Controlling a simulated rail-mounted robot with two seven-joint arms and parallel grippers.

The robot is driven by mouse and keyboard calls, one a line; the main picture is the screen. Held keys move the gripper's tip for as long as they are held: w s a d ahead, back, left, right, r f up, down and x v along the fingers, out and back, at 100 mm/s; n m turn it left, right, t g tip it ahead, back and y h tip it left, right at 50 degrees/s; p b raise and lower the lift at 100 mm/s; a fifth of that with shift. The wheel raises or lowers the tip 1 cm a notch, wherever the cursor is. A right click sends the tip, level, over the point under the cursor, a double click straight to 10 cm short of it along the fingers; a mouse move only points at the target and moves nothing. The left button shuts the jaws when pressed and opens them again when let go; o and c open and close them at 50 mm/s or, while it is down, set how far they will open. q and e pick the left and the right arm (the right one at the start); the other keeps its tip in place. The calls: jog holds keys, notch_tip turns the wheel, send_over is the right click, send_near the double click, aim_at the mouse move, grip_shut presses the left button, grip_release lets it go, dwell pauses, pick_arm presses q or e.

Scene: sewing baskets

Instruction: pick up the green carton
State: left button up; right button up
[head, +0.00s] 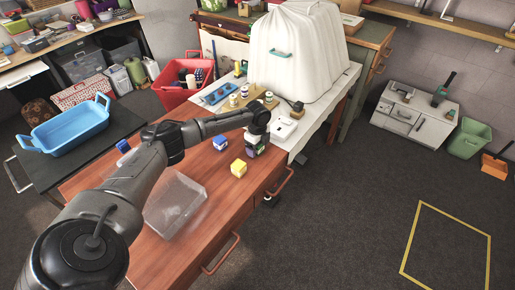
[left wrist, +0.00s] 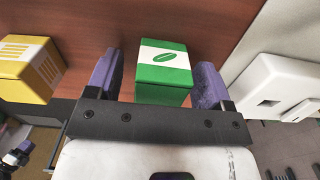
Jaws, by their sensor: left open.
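The green carton (left wrist: 163,72) has a white band with a leaf mark and stands between the two purple fingers of my left gripper (left wrist: 155,80) in the left wrist view. The gripper is open, with a finger on each side of the carton. I cannot tell if either finger touches it. In the head view my left gripper (head: 256,148) is low over the right edge of the wooden table and largely hides the carton.
A yellow carton (head: 238,168) and a blue carton (head: 220,142) stand left of the gripper. The yellow one also shows in the left wrist view (left wrist: 28,68). A white device (head: 285,128) is close on the right. A clear bin (head: 175,203) sits nearer on the table (head: 205,165).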

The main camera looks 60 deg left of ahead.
pick_arm(q)
jog(key=shift+f, duration=0.3)
jog(key=c, duration=1)
jog(key=shift+r, duration=0.1)
